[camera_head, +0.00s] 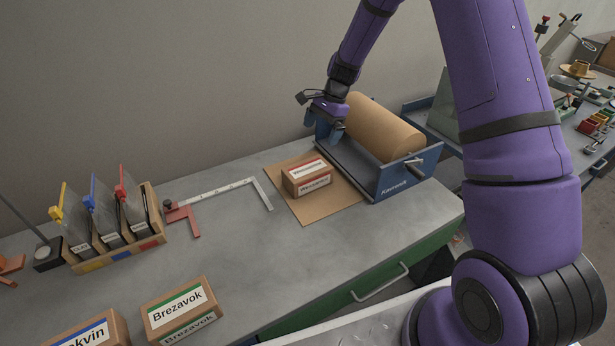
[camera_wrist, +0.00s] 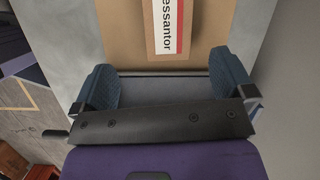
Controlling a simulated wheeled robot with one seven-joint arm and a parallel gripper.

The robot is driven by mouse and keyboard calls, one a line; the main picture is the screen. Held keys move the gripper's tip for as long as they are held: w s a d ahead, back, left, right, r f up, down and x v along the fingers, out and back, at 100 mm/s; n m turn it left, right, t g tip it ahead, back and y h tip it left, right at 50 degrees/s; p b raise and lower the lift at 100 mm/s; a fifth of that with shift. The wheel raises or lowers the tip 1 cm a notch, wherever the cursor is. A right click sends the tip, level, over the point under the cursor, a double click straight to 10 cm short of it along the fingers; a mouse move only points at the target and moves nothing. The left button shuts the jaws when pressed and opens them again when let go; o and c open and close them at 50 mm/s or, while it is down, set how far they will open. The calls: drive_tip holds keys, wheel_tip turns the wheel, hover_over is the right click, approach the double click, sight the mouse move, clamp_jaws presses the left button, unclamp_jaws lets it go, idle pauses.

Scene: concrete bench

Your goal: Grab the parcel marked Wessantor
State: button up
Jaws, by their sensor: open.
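The parcel marked Wessantor (camera_head: 307,177) is a small brown box with red-striped white labels on its top and front. It rests on a brown paper sheet (camera_head: 334,205) on the bench. In the wrist view the parcel (camera_wrist: 165,28) is at the top middle, with "essantor" readable and the rest cut off. My gripper (camera_head: 325,128) is open and empty, above and behind the parcel near the paper roll holder. In the wrist view its two blue fingers (camera_wrist: 164,82) are spread wide below the parcel, apart from it.
The blue Kavronik holder (camera_head: 405,180) with a brown paper roll (camera_head: 385,130) stands right beside the parcel. A Brezavok box (camera_head: 180,309) and a blue-striped box (camera_head: 90,332) stand at the front left. The bench's front middle is clear.

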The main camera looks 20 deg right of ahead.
drive_tip(key=m, duration=0.2)
approach(308, 168)
wheel_tip(308, 168, down, 2)
drive_tip(key=shift+w+d+f+g, duration=0.1)
drive_tip(key=shift+w+g, duration=0.05)
drive_tip(key=shift+g, duration=0.15)
drive_tip(key=x, duration=0.5)
drive_tip(key=shift+a+x, duration=0.25)
drive_tip(key=shift+x, duration=1.05)
drive_tip(key=shift+a+x, duration=0.2)
drive_tip(key=shift+x, duration=1.15)
drive_tip(key=shift+w+r, duration=0.1)
drive_tip(key=shift+r, duration=0.1)
drive_tip(key=c, duration=0.9)
drive_tip(key=shift+r, duration=0.1)
